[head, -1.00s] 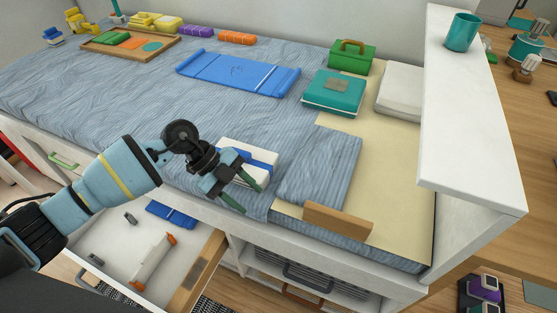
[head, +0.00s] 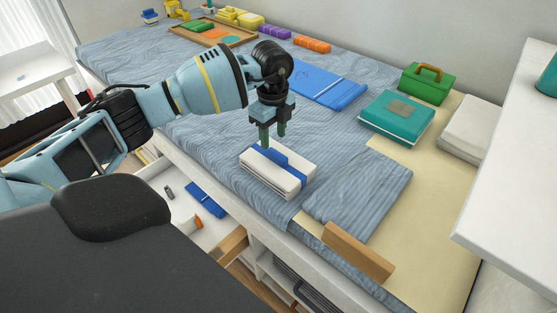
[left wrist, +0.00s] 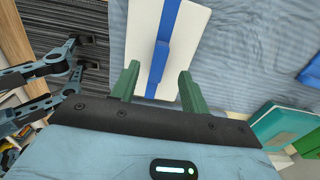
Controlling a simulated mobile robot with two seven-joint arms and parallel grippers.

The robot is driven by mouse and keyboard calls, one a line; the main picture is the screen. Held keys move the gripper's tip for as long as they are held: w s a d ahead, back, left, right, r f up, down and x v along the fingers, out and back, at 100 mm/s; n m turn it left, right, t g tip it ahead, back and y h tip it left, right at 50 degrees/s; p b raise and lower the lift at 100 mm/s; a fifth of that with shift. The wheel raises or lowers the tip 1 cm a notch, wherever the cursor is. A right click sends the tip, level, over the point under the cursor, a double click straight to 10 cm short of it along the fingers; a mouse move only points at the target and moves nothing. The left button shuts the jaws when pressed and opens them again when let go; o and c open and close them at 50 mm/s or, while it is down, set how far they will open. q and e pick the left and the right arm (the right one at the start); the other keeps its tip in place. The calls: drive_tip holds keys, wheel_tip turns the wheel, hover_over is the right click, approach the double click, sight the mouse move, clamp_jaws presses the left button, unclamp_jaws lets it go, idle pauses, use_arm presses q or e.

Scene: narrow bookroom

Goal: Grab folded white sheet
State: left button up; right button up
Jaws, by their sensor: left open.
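The folded white sheet (head: 292,181) is a flat white bundle with a blue band around it. It lies on the striped blue bedding near the bed's front edge. My left gripper (head: 273,137) is open and points down at the far side of the bundle, with its green fingertips close to it. Whether they touch it is unclear. My right gripper is not seen.
A folded striped cloth (head: 360,197) and a wooden block (head: 358,252) lie to the right of the sheet. A teal box (head: 396,117), a green case (head: 425,84) and a blue folded item (head: 325,84) lie behind. An open drawer (head: 180,215) is below the front edge.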

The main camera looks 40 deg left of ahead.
sight(277, 154)
use_arm(q)
drive_tip(key=shift+d+f, duration=0.2)
drive_tip(key=shift+f, duration=0.55)
drive_tip(key=shift+d+f, duration=0.25)
drive_tip(key=shift+f, duration=0.5)
drive_tip(key=shift+d+f, duration=0.2)
drive_tip(key=shift+f, duration=1.1)
drive_tip(key=shift+c, duration=0.4)
clamp_jaws()
